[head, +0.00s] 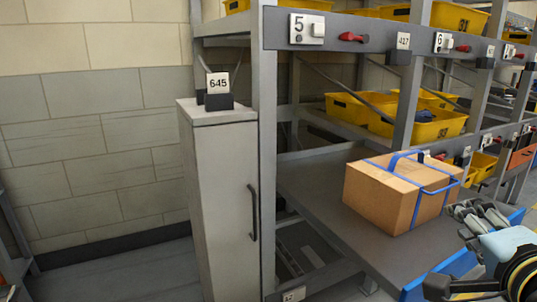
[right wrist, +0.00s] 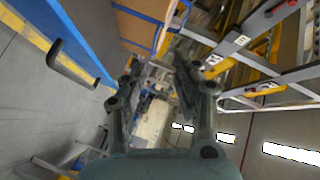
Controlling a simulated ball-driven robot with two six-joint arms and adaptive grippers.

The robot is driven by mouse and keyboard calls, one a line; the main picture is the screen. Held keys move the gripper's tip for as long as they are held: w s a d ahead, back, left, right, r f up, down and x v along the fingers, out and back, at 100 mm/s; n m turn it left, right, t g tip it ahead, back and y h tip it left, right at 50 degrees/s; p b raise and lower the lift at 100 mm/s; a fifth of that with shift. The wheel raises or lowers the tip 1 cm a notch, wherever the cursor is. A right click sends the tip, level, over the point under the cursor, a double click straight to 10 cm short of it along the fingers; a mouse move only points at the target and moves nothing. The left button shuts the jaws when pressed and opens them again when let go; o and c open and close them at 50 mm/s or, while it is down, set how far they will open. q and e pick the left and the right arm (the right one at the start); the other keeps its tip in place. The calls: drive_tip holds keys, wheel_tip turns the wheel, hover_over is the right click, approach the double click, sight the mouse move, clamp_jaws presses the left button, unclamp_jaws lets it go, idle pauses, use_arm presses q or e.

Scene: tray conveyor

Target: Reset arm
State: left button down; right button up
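My right gripper (head: 480,215) is at the lower right of the head view, in front of the cardboard box. In the right wrist view its two grey fingers (right wrist: 158,68) stand apart, with only background visible between them. It holds nothing that I can see. Part of my right arm shows below it in the head view. My left gripper is not in view.
A cardboard box (head: 385,196) with blue straps sits on a grey shelf (head: 318,190) close to my right gripper. Yellow bins (head: 438,126) stand on the rack behind. A grey cabinet (head: 222,205) with a number 645 sign (head: 218,84) stands left. Floor left of it is clear.

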drive_tip(key=s+a+f+n+g+y, duration=0.2)
drive_tip(key=s+f+n+g, duration=0.45)
drive_tip(key=s+n, duration=0.3)
drive_tip(key=s+a+f+n+g+y, duration=0.1)
drive_tip(key=s+a+f+n+g, duration=0.1)
drive_tip(key=s+f+n+g, duration=0.7)
drive_tip(key=s+d+f+m+t, duration=0.1)
drive_tip(key=s+f, duration=0.3)
drive_tip(key=f, duration=0.9)
drive_tip(key=s+d+f+t, duration=0.1)
drive_tip(key=s+f, duration=0.2)
drive_tip(key=f, duration=1.1)
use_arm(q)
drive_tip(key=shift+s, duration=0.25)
use_arm(e)
drive_tip(key=s+f, duration=0.6)
drive_tip(key=s, duration=0.2)
drive_tip(key=s+d+f+g, duration=0.1)
drive_tip(key=s+f, duration=0.5)
drive_tip(key=s, duration=0.3)
drive_tip(key=shift+s+f+y, duration=0.25)
drive_tip(key=shift+s+y, duration=0.05)
drive_tip(key=shift+d, duration=0.1)
